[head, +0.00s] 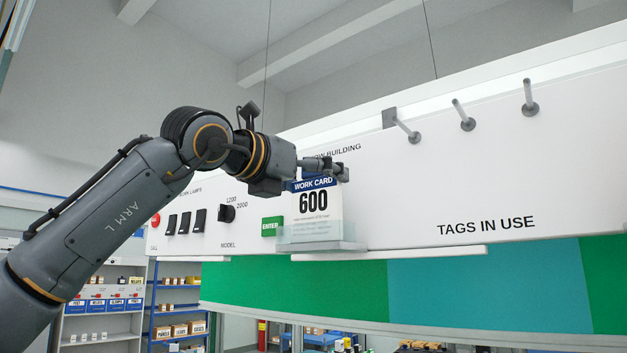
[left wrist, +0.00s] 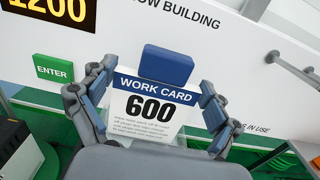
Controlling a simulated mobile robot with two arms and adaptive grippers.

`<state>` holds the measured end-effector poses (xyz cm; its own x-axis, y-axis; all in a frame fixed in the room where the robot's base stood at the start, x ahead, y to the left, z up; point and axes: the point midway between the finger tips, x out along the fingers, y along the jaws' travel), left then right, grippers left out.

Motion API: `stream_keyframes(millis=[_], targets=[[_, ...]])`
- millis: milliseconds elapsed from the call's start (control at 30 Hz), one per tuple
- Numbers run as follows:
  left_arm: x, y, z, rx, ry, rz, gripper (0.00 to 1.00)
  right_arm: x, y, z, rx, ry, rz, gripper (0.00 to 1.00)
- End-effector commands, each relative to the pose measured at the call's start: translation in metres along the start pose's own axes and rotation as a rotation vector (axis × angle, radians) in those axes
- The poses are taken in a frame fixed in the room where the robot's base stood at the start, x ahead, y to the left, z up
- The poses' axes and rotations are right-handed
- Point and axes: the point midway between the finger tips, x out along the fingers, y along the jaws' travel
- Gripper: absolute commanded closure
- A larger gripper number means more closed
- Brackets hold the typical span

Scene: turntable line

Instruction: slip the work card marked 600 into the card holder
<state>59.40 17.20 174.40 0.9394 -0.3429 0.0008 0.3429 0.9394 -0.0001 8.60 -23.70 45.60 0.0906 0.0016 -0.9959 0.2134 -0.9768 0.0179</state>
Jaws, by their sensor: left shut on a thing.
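The work card marked 600 (head: 314,207) is white with a blue header and stands upright in front of the white panel. My left gripper (head: 328,172) is shut on it at its top. In the left wrist view the card (left wrist: 150,106) shows between the fingers of my left gripper (left wrist: 158,82), with a blue block above its header. The clear card holder (head: 345,236) is on the panel's lower edge. The card's lower part overlaps the holder and seems to show through its clear front; I cannot tell how deep it sits. My right gripper is not in view.
The green ENTER button (head: 272,226) is just left of the card. A model knob (head: 227,213) and black lamp switches (head: 185,222) are further left. Several pegs stick out of the panel (head: 560,170) at the upper right. A shelf (head: 180,300) stands below.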

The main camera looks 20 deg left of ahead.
Motion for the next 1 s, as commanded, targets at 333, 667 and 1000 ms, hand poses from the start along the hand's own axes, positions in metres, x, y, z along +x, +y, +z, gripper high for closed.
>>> stream_keyframes(millis=[333,667,1000], targets=[[0.000,0.000,0.001,0.000,-0.001,0.000,0.00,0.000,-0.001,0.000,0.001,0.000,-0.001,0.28],[-0.002,0.001,0.000,0.000,0.000,0.000,0.00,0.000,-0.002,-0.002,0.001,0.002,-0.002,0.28],[-0.061,0.001,0.001,0.001,-0.004,0.001,0.00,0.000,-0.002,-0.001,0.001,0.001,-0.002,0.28]])
